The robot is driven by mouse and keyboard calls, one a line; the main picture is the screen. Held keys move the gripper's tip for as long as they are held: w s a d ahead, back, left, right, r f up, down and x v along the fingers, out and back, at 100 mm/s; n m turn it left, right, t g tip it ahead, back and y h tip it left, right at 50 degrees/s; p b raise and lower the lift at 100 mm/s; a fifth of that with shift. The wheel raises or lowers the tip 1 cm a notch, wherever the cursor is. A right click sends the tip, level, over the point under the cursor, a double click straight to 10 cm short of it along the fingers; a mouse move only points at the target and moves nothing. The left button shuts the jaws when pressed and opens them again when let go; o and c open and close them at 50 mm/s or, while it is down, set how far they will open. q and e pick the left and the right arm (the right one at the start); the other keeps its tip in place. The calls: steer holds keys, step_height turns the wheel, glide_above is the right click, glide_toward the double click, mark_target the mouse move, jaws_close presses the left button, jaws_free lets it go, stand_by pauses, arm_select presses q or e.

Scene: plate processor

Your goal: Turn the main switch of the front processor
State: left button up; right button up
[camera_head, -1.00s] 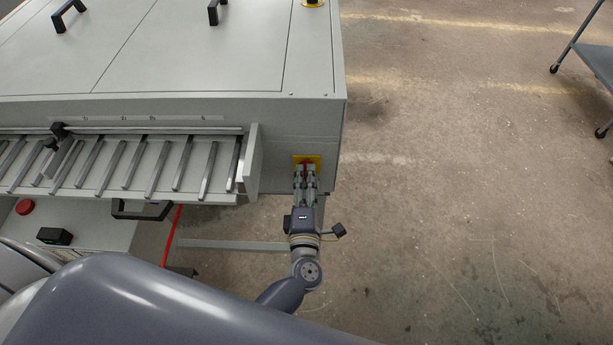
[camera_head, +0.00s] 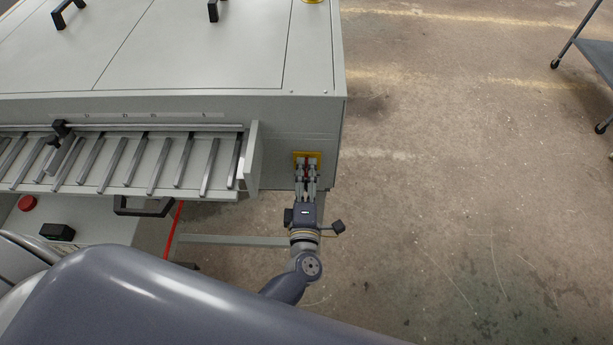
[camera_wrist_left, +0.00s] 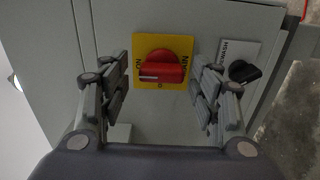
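The main switch is a red rotary knob (camera_wrist_left: 162,72) on a yellow plate (camera_wrist_left: 163,42), on the grey front face of the processor (camera_head: 220,110). In the left wrist view its handle bar lies across the picture, with a white line on it. My left gripper (camera_wrist_left: 161,82) is open, with one finger on each side of the knob and gaps visible between fingers and knob. In the head view the left gripper (camera_head: 306,165) is right at the yellow plate (camera_head: 318,157) and mostly hides the knob. My right gripper is in neither view.
A smaller black knob (camera_wrist_left: 243,71) on a white label sits to the right of the main switch. The roller feed table (camera_head: 120,165) juts out left of the gripper. Floor (camera_head: 470,190) to the right is clear up to a cart (camera_head: 595,60).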

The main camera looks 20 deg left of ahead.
arm_select(q)
steer(key=shift+f, duration=0.1)
steer(key=v, duration=1.2)
stand_by(0.4)
steer(key=s+d+f+m+g+h, duration=0.1)
steer(key=s+f+m+g+h, duration=0.25)
steer(key=f+m, duration=0.6)
steer(key=s+d+f+m+g+h, duration=0.25)
steer(key=f+m+h, duration=0.2)
steer(key=f, duration=1.05)
steer(key=s+a+f+m+g+y, duration=0.1)
steer(key=s+a+f+m+g, duration=0.2)
steer(key=s+a+f, duration=0.2)
steer(key=s+a+f+m+g+y, duration=0.1)
steer(key=s+a+f+m+g, duration=0.2)
steer(key=s+f, duration=0.4)
steer(key=s+a+f+m+g+y, duration=0.1)
steer(key=s+a+f+m+g, duration=0.2)
steer(key=s, duration=1)
steer(key=a+f+g, duration=0.1)
steer(key=a+f, duration=0.2)
steer(key=a, duration=0.1)
steer(key=shift+a, duration=0.25)
